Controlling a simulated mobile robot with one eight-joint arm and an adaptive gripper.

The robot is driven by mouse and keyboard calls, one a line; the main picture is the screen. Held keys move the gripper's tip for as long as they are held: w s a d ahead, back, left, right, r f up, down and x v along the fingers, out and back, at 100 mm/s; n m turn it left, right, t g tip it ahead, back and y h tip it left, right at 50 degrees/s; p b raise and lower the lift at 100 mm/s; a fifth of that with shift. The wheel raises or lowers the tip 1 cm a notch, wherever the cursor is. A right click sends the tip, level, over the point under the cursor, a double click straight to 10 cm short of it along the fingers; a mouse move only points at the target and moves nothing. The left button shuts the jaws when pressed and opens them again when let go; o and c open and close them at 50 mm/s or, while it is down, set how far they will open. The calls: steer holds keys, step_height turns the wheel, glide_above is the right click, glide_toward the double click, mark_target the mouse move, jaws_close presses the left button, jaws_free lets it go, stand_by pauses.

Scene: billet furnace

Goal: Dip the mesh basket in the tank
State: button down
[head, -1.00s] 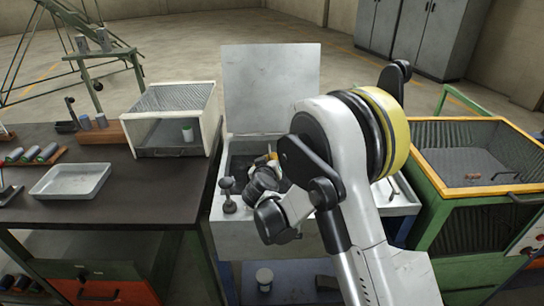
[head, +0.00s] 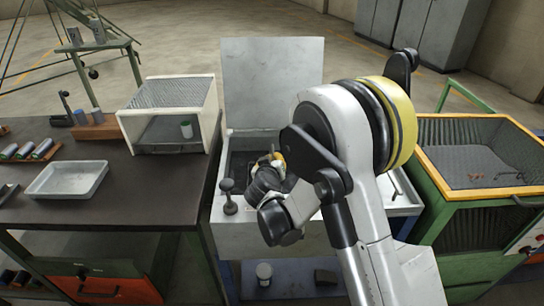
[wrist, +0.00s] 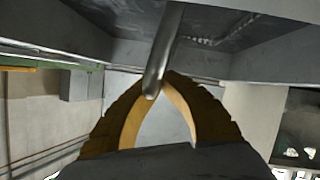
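The tank (head: 235,240) is a grey box with its lid (head: 272,85) standing open behind it. My gripper (head: 272,160) is over the tank's dark opening, partly hidden by my wrist. In the wrist view, the yellow-brown fingers of my gripper (wrist: 167,78) come together at their tips around a grey metal rod (wrist: 167,45). The rod looks like the mesh basket's handle; the basket's mesh body cannot be made out. My arm hides the right part of the tank opening in the head view.
A dark table (head: 130,215) at left holds a shallow tray (head: 67,195) and a white open-fronted box (head: 180,105). A green crate with an orange rim (head: 450,190) stands at right.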

step_height(320, 180, up, 14)
steer(key=p, duration=0.8)
steer(key=shift+a, duration=0.15)
stand_by(0.4)
